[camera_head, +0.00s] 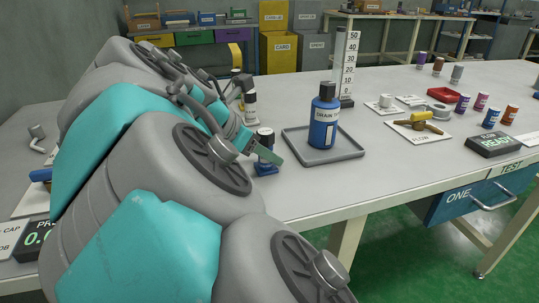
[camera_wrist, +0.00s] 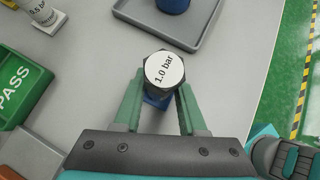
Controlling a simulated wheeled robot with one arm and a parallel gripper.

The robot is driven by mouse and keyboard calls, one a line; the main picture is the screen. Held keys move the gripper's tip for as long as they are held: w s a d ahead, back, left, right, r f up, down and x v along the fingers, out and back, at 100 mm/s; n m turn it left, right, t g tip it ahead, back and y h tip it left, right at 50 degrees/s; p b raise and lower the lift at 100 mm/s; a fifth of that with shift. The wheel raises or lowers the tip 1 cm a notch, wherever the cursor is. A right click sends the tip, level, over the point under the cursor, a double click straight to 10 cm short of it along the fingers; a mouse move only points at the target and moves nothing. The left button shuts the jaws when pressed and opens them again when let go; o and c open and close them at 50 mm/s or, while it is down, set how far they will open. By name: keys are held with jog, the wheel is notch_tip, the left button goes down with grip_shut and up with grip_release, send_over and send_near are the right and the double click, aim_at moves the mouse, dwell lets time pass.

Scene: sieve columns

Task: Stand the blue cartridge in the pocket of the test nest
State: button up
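A blue cartridge (camera_head: 491,117) stands at the right of the table among other coloured cartridges. My gripper (camera_head: 266,150) is at the near left of the table, with its fingers either side of a dark hex-capped piece that has a blue foot (camera_head: 265,168). In the wrist view its white top reads "1.0 bar" (camera_wrist: 164,70), between the green fingertips (camera_wrist: 160,92). I cannot tell whether the fingers touch it. I cannot make out the test nest's pocket for sure; a black box reading READY (camera_head: 494,143) sits by the TEST label at the right edge.
A grey tray (camera_head: 344,155) holding a blue bottle (camera_head: 324,118) is right of my gripper. A height scale (camera_head: 349,66), a red tray (camera_head: 442,95) and a brass valve on a FLOW plate (camera_head: 417,138) are farther back. A "0.5 bar" piece (camera_wrist: 43,16) stands left.

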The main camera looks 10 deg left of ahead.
grip_shut()
jog(key=shift+r, duration=0.15)
dwell(0.4)
